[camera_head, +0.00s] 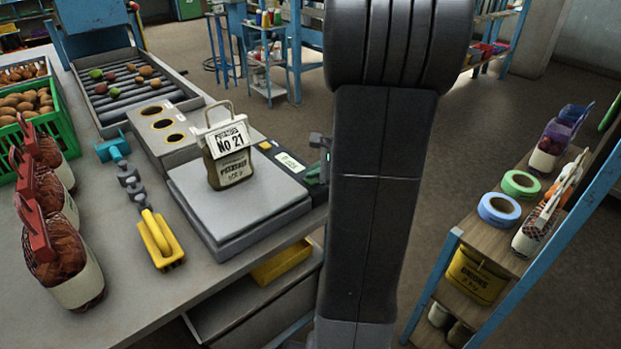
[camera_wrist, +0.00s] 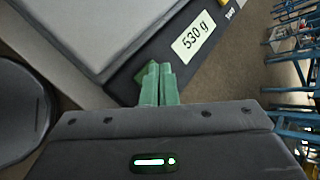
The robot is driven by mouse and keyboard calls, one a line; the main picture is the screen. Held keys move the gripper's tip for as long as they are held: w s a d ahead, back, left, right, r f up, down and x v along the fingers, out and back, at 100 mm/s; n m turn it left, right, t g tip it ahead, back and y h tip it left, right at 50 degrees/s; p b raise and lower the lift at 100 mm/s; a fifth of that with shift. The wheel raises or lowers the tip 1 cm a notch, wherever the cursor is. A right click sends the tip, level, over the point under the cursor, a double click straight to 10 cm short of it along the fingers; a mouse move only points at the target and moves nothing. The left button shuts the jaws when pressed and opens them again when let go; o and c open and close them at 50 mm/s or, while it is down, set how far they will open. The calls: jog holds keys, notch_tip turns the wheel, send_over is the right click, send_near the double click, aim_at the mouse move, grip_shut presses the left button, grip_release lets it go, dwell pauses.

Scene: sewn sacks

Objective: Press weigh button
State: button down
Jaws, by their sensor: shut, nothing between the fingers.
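The scale (camera_head: 240,215) stands on the bench with a dark front panel (camera_head: 280,160) along its right side. Its display (camera_head: 291,162) reads 530 g in the wrist view (camera_wrist: 193,38). A small sack with a "No 21" tag (camera_head: 228,160) stands upright on the weighing plate. My gripper (camera_head: 314,176) is shut and empty at the near end of the panel, partly hidden by my arm. In the wrist view its green fingers (camera_wrist: 158,75) are together over the panel's end; I cannot tell whether they touch it.
A yellow-handled tool (camera_head: 158,238) lies on the bench left of the scale. Net sacks with red clips (camera_head: 60,255) and a green crate (camera_head: 50,125) stand further left. A shelf with tape rolls (camera_head: 499,209) is at right. Open floor lies between bench and shelf.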

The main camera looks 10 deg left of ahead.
aim_at(315, 181)
jog(key=shift+r+p, duration=0.3)
jog(key=shift+r, duration=0.3)
notch_tip(315, 181, up, 5)
jog(key=p, duration=0.4)
jog(key=shift+p, duration=0.3)
jog(key=shift+d+f, duration=0.1)
dwell(0.3)
